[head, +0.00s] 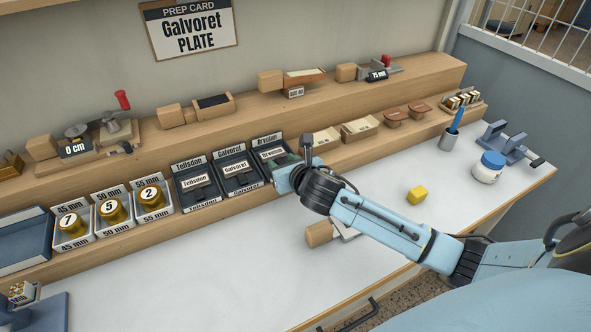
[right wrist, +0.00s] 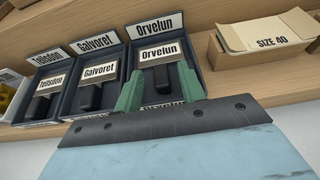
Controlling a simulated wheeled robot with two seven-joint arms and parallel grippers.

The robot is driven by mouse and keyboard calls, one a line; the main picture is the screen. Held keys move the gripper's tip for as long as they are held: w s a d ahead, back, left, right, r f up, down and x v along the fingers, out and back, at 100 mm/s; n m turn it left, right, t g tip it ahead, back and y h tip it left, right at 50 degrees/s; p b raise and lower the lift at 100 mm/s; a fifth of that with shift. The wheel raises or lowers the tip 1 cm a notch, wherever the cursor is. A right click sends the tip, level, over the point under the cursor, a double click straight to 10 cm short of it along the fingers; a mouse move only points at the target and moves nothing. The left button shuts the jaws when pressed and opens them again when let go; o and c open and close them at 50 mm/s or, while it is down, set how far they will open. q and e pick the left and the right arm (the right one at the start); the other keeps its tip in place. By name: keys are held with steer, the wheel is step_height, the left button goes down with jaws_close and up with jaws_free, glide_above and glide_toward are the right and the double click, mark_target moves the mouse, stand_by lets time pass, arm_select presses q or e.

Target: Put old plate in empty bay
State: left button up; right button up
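The plate labelled Orvelun (right wrist: 162,52), with a dark handle, sits in the rightmost of three dark bays; the bay's rim (right wrist: 203,75) shows in the right wrist view. My right gripper (right wrist: 158,75) has its green fingers apart, one on each side of that handle, with gaps visible. In the head view the right gripper (head: 282,172) covers part of this bay. The Galvoret plate (right wrist: 98,72) and the Tellsdon plate (right wrist: 49,82) sit in the other two bays. No bay looks empty. My left gripper is not in view.
Trays with numbered brass rolls (head: 113,210) stand left of the bays. Cardboard boxes (head: 360,129) stand to the right. The bench front is mostly clear.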

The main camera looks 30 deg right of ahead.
steer(key=p+v, duration=0.1)
steer(key=v, duration=0.9)
